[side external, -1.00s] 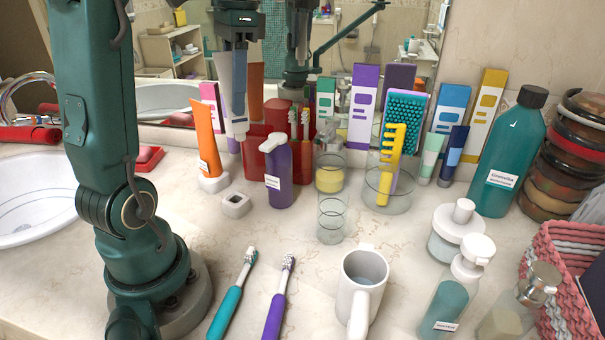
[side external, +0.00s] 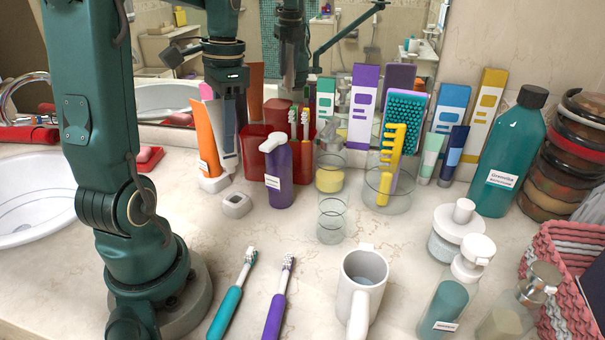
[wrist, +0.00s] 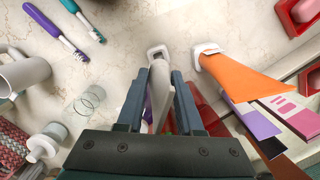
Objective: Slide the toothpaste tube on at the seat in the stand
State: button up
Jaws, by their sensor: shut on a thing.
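The held toothpaste tube (side external: 225,145) is pale grey-white and hangs upright, cap end down, in my gripper (side external: 232,112). In the wrist view the tube (wrist: 158,88) runs between the two fingers of my gripper (wrist: 158,80), which is shut on it. A small empty white stand with a square seat (side external: 236,205) is on the counter. In the side view the tube's lower end is above and slightly left of this stand. In the wrist view the tube's end overlaps the stand (wrist: 154,49); I cannot tell the exact gap.
An orange tube (side external: 208,138) stands in another white holder (side external: 215,184), close left of the held tube. A purple pump bottle (side external: 279,175) and a red toothbrush holder (side external: 256,141) are close on the right. Two toothbrushes lie in front; bare counter lies between.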

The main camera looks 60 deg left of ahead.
aim_at(231, 172)
jog(key=shift+f, duration=2.85)
jog(key=shift+f, duration=1.5)
jog(key=o, duration=0.9)
jog(key=shift+w+r, duration=0.2)
jog(key=shift+r, duration=1.1)
jog(key=shift+w+r, duration=0.15)
jog(key=shift+r, duration=1.1)
jog(key=shift+s, duration=0.1)
